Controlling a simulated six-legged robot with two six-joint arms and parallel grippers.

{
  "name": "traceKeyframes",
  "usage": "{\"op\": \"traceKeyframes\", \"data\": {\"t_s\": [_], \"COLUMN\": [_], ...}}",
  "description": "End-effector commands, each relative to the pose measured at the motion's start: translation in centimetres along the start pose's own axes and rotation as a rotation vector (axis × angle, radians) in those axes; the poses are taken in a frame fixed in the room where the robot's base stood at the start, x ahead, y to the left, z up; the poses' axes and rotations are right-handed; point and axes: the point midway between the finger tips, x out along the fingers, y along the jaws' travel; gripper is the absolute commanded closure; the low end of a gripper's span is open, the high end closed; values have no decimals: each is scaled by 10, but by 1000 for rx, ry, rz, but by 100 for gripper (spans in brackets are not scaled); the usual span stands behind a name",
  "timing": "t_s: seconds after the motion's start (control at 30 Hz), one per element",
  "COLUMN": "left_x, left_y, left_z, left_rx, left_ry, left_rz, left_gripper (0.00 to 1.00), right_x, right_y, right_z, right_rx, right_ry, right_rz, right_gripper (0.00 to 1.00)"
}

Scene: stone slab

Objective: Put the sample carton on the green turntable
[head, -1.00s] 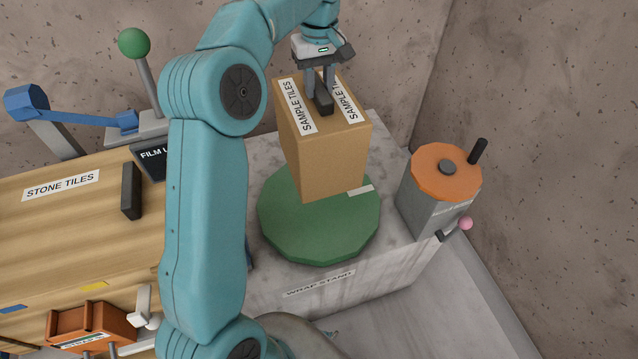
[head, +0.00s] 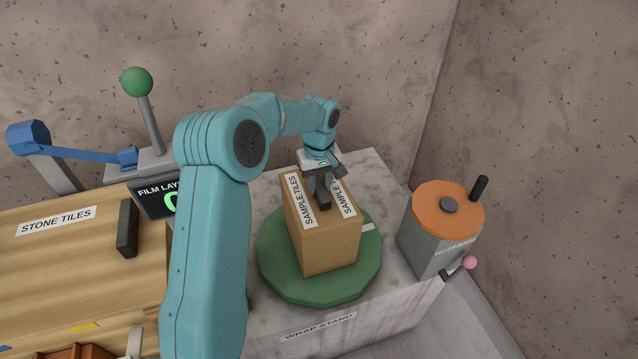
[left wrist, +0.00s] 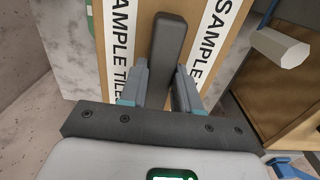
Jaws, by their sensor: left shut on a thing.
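The sample carton (head: 330,245) is a brown box with "SAMPLE TILES" labels and a dark handle on top. It is upright over the middle of the green turntable (head: 275,272), and its base appears to rest on it; any small gap is hard to tell. My left gripper (head: 320,195) is above the carton, shut on its dark handle. In the left wrist view the fingers (left wrist: 160,85) are on either side of the handle (left wrist: 168,45), between the two labels. The carton hides the turntable's centre. My right gripper is not in view.
The turntable sits on the grey wrap stand (head: 385,180). An orange-topped grey cylinder with a crank (head: 447,208) stands close to its right. A wooden surface marked "STONE TILES" (head: 60,260), a film display (head: 157,197) and a green-knobbed lever (head: 137,82) are on the left.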

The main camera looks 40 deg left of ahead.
Motion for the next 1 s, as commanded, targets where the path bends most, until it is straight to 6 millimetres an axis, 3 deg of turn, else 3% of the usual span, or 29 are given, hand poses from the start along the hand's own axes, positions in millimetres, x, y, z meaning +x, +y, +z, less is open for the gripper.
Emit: {"op": "traceKeyframes", "data": {"t_s": [0.43,0.47,0.5,0.53,0.83,1.0], "left_x": [7,8,7,7,5,-16], "left_y": [0,0,0,0,0,0], "left_z": [-1,0,0,0,0,-1], "left_rx": [-1,-1,-1,-1,-1,-2], "left_ry": [3,1,1,1,1,4], "left_rz": [3,1,1,1,1,4], "left_gripper": [100,62,49,43,43,43], "right_x": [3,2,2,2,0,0], "right_y": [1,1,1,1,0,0], "right_z": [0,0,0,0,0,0], "right_rx": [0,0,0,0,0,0], "right_ry": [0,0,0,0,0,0], "right_rz": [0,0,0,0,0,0], "right_gripper": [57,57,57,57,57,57]}}
